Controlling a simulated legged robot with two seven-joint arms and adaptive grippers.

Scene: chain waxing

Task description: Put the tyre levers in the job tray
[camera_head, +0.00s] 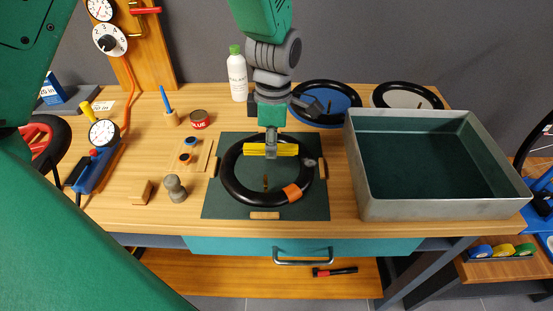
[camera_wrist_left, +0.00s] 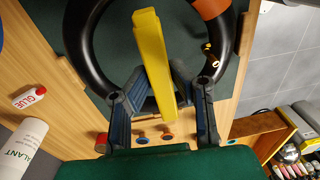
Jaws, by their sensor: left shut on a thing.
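My left gripper (camera_head: 271,147) is shut on a yellow tyre lever (camera_head: 254,150). In the left wrist view the lever (camera_wrist_left: 150,45) is a long yellow bar between the two fingers (camera_wrist_left: 160,85); I cannot tell whether it is one lever or several together. It is held above the black inner tube (camera_head: 236,187) on the dark green mat (camera_head: 217,208). A large open grey metal tray (camera_head: 440,211), green inside, stands at the right of the bench and looks empty. My right gripper is not in view.
The tube bears an orange patch (camera_head: 292,193). A drawer (camera_head: 303,250) is below.

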